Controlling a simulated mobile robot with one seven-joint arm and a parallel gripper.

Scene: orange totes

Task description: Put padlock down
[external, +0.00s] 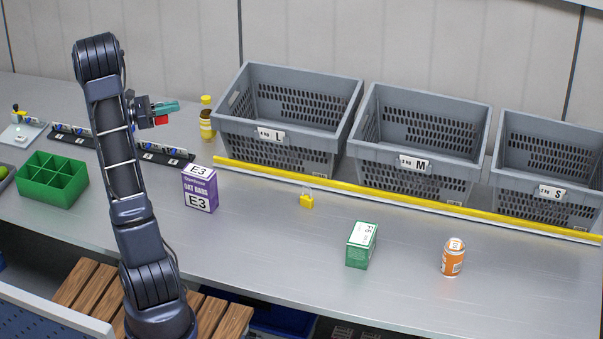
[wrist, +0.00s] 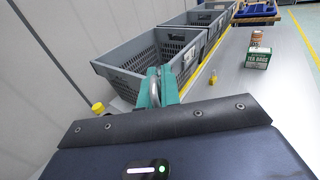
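Grey totes L (external: 290,72), M (external: 430,93) and S (external: 550,121) line the back. A purple oat bars box (external: 200,190), a green tea box (external: 361,245) and an orange can (external: 453,257) stand in front. Yellow-capped bottle (external: 207,118) stands left of L.

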